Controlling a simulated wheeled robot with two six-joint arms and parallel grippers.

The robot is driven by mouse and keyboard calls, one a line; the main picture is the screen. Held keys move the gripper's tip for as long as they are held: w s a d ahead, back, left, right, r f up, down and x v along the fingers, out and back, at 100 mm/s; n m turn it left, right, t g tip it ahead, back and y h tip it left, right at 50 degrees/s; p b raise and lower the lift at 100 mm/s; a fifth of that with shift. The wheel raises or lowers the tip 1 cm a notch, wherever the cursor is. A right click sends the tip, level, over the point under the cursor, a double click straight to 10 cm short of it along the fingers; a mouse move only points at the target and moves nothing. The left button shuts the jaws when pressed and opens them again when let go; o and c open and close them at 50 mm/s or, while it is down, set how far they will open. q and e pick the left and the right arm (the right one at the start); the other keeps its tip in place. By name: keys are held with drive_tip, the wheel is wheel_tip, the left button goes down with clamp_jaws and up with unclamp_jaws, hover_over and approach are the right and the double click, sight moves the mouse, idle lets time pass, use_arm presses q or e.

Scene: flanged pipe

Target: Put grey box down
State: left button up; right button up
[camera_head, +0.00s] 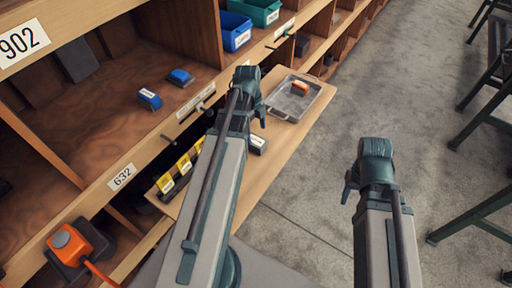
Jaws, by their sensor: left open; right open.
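A small dark grey box (257,145) with a white label rests on the light wooden board, just right of my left arm, which may hide part of it. My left gripper (256,112) is open above the board, a little beyond the grey box and apart from it in the picture. Its fingers are small and partly hidden by its wrist. My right gripper (348,188) is open and empty over the concrete floor, well to the right of the board.
A metal tray (314,105) with an orange box (300,87) lies on the board's far part. Yellow-and-black boxes (184,164) stand in a row left of my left arm. Blue boxes (150,98) sit on the shelf. An orange device (70,243) is lower left. Dark metal legs stand right.

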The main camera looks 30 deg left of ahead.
sight(256, 140)
use_arm(q)
drive_tip(key=f+b, duration=0.5)
drive_tip(key=shift+s+d+f, duration=0.15)
drive_tip(key=shift+s+d, duration=0.15)
drive_tip(key=shift+s, duration=0.1)
clamp_jaws()
